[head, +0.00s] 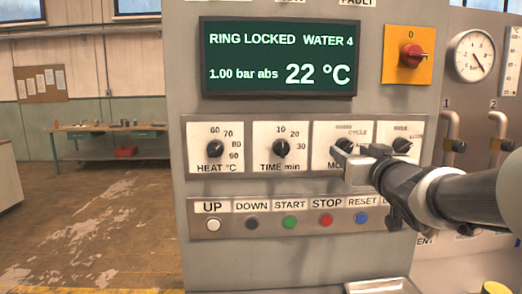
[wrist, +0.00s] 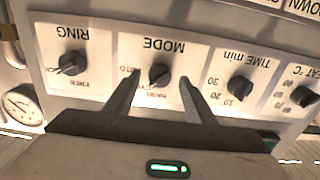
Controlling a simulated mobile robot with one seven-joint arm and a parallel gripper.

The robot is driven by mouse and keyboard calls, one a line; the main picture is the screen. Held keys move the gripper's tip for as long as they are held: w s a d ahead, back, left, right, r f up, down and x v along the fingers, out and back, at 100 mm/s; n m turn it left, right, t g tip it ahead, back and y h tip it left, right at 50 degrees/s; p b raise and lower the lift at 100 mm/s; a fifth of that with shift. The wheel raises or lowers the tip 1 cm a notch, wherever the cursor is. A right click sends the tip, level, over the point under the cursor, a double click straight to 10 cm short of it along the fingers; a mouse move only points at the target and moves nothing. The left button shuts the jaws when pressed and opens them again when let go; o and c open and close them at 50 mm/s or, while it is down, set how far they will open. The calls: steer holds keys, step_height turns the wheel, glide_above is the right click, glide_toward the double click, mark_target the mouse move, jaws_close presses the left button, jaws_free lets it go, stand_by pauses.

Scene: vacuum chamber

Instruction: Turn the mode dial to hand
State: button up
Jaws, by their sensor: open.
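The mode dial (wrist: 159,75) is a round black knob on a white plate, upside down in the wrist view, with MODE printed beside it. In the head view the mode dial (head: 346,145) is partly hidden behind my gripper (head: 344,164). My gripper (wrist: 160,82) is open, and in the wrist view its two fingertips appear on either side of the dial, with gaps to the knob. I cannot tell whether they touch the plate. The small position words around the dial are partly covered or too small to read surely, so its setting is unclear.
The ring dial (wrist: 72,63) and time dial (wrist: 239,87) flank the mode dial. The heat dial (head: 214,150) is farther left in the head view. A button row with the STOP button (head: 326,220) lies below. A red switch (head: 410,55) is above right.

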steer(key=shift+w, duration=1.05)
steer(key=c, duration=1)
steer(key=shift+c, duration=0.2)
steer(key=n+b, duration=0.2)
steer(key=n, duration=0.2)
steer(key=shift+f+b, duration=0.1)
steer(key=shift+b, duration=0.2)
steer(key=n+b, duration=0.2)
steer(key=n, duration=0.2)
steer(key=shift+n, duration=0.4)
steer(key=shift+d, duration=0.1)
